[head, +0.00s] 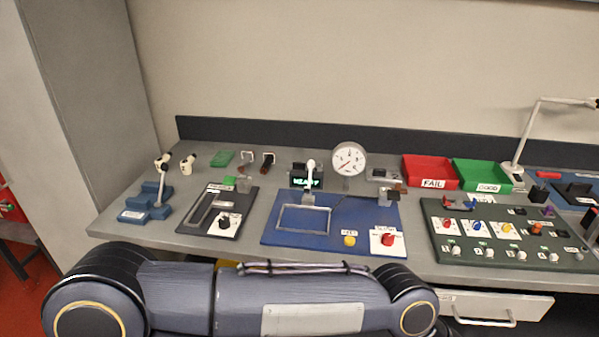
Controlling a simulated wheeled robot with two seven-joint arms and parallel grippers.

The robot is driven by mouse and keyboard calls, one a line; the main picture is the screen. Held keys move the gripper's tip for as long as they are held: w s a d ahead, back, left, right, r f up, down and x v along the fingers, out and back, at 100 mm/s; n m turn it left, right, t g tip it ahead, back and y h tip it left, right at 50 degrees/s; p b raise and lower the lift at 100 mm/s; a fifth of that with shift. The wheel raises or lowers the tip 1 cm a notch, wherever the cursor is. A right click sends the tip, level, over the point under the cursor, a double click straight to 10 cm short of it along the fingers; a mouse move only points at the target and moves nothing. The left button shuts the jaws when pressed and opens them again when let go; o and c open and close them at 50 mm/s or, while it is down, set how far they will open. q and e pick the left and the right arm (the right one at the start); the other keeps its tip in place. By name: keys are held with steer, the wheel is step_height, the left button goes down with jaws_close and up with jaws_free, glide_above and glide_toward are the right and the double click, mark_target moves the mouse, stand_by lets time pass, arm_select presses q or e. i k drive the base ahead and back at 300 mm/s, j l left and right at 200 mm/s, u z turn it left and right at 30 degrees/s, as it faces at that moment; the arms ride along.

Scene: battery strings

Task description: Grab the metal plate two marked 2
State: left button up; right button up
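I cannot make out a plate marked 2 at this size. Two small pieces with metal-looking frames stand at the back of the bench, a pale one (247,157) and a dark one (268,161). No marks on them can be read. A small grey block with a brown part (385,176) lies right of the dial gauge. One of my arms crosses the bottom of the head view. Neither gripper shows.
The grey bench (130,205) holds a blue board (275,228), a black slotted board (240,197), a dial gauge (349,159) and a green control panel (480,208). A red FAIL bin (430,172) and green GOOD bin (485,175) stand back right. A drawer (500,304) is below.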

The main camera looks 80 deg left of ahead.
mark_target(373, 174)
steer(key=j+u, duration=0.1)
steer(key=u, duration=0.35)
steer(key=i+j+u, duration=0.1)
steer(key=u, duration=0.35)
steer(key=j+u, duration=0.1)
steer(key=u, duration=0.4)
steer(key=i+u, duration=0.15)
steer(key=u, duration=0.3)
steer(key=i+u, duration=0.1)
steer(key=u, duration=0.35)
steer(key=i, duration=0.3)
steer(key=u, duration=0.05)
